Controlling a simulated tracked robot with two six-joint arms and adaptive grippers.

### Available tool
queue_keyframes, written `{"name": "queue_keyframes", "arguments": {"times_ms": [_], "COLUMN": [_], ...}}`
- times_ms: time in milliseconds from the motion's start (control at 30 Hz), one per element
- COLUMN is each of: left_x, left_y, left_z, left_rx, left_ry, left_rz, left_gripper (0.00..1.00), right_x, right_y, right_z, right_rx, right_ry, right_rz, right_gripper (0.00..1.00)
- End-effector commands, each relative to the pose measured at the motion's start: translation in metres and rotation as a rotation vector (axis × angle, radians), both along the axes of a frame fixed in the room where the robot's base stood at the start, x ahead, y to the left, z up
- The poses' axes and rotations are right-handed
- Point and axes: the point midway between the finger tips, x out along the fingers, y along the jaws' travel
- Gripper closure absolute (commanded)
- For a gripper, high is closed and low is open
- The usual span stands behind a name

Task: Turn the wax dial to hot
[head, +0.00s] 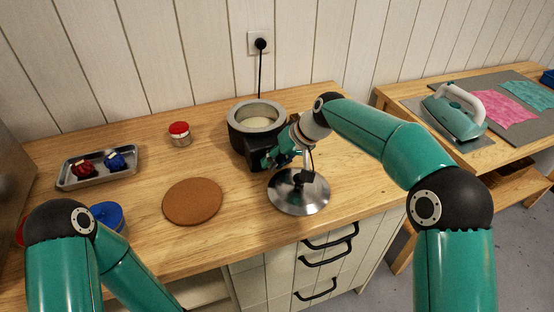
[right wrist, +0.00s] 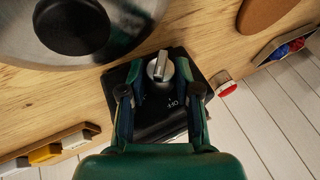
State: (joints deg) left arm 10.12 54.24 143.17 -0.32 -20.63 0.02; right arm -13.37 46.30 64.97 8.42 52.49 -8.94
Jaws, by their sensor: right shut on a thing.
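The wax pot (head: 239,124) is a dark round pot with a grey rim and pale wax inside, standing on the wooden table. A black control box on its front shows in the right wrist view, carrying the wax dial (right wrist: 160,68), a silver knob with a raised grip bar. My right gripper (head: 278,160) is at the front of the pot. In the right wrist view its fingertips (right wrist: 160,75) stand on either side of the dial, shut on it. My left gripper is out of view; only the arm shows.
A shiny metal lid (head: 306,203) with a black knob lies just in front of the pot. An iron (head: 452,112) stands on the right-hand table.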

Motion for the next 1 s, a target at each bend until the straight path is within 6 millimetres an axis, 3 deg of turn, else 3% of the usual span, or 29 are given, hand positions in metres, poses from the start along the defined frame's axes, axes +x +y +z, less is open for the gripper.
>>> {"name": "queue_keyframes", "arguments": {"times_ms": [333, 367, 500, 833, 1000], "left_x": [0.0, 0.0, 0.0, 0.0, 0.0], "left_y": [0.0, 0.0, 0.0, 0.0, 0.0], "left_z": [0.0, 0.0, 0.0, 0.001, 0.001], "left_rx": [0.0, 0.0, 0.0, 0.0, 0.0], "left_ry": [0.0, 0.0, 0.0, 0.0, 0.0], "left_rz": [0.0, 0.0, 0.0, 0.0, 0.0], "left_gripper": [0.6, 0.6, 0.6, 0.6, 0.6], "right_x": [0.002, 0.002, 0.002, 0.001, -0.002], "right_y": [-0.003, -0.003, -0.002, -0.001, -0.009], "right_z": [0.001, 0.001, 0.001, 0.002, 0.014], "right_rx": [0.001, 0.001, 0.001, 0.002, 0.003], "right_ry": [-0.007, -0.007, -0.005, -0.002, -0.004], "right_rz": [-0.005, -0.005, -0.004, -0.001, -0.003], "right_gripper": [1.0, 0.65, 0.43, 0.43, 0.43]}}
